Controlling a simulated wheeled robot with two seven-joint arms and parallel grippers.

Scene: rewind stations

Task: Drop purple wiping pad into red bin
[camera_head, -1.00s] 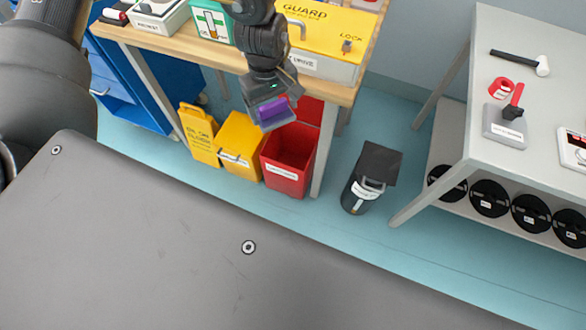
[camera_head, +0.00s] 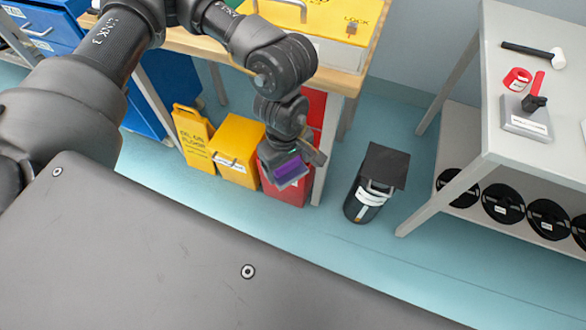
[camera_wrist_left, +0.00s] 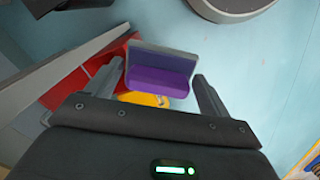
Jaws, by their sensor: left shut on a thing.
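The purple wiping pad (camera_head: 291,171) has a grey backing and is held between the fingers of my left gripper (camera_head: 289,165). In the left wrist view the pad (camera_wrist_left: 158,80) sits between the two fingertips (camera_wrist_left: 158,86). The red bin (camera_head: 284,197) stands on the floor by the workbench leg, and my gripper and the pad cover much of its opening in the head view. In the wrist view red surfaces of the bin (camera_wrist_left: 78,80) show left of and behind the pad. My right gripper is not in view.
A yellow bin (camera_head: 240,150) and a yellow floor sign (camera_head: 193,138) stand left of the red bin. The workbench (camera_head: 345,82) with a yellow guard box (camera_head: 340,25) is behind. A black lidded can (camera_head: 367,190) stands to the right, with clear floor around it.

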